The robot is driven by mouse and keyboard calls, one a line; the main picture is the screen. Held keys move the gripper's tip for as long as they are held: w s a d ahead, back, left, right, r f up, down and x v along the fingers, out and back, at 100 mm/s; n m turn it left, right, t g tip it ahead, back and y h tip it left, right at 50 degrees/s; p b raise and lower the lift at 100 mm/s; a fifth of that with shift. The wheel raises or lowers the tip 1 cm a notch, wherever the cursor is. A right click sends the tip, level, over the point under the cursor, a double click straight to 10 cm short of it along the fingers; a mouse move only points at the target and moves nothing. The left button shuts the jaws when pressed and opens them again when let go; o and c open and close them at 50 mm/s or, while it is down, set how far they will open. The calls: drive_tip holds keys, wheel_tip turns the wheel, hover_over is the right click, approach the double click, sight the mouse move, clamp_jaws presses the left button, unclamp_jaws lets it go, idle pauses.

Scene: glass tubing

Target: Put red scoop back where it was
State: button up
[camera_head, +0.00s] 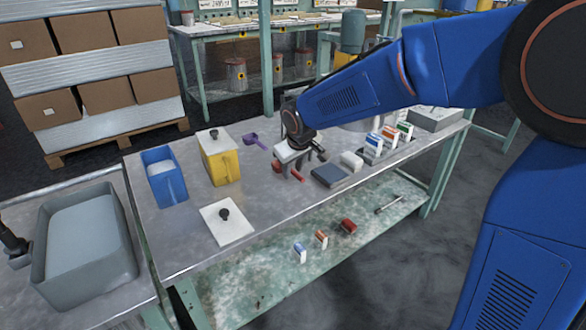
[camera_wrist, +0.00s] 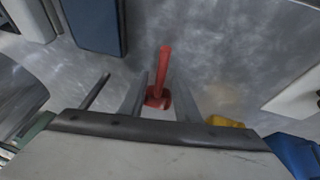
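The red scoop (camera_head: 298,175) lies on the metal table under my gripper, partly hidden by it in the head view. In the wrist view the red scoop (camera_wrist: 163,68) has its handle pointing away from the gripper and its bowl between the fingers. My gripper (camera_head: 285,168) is low over the table. Its fingers (camera_wrist: 160,100) stand apart, one on each side of the scoop, with gaps visible. Whether the scoop touches the table is hard to tell. A purple scoop (camera_head: 253,139) lies farther back.
A yellow lidded bin (camera_head: 220,166) and an open blue bin (camera_head: 165,183) with white contents stand left. A loose white lid (camera_head: 240,230) lies in front. A dark flat device (camera_head: 330,176), white block (camera_head: 351,161) and small cartons (camera_head: 374,143) are right. A grey tub (camera_head: 123,250) stands far left.

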drive_tip(key=v, duration=1.2)
drive_tip(key=s+d+r+m, duration=0.1)
drive_tip(key=s+d+m, duration=0.1)
drive_tip(key=s+d, duration=0.6)
drive_tip(key=s+d+f+m, duration=0.2)
drive_tip(key=s+d+f, duration=0.1)
drive_tip(key=s+d, duration=0.6)
drive_tip(key=s+d+f+m+h, duration=0.1)
drive_tip(key=s+d+f+m, duration=0.2)
drive_tip(key=s+d, duration=0.6)
drive_tip(key=s+f, duration=0.1)
drive_tip(key=s, duration=0.3)
drive_tip(key=shift+d, duration=0.2)
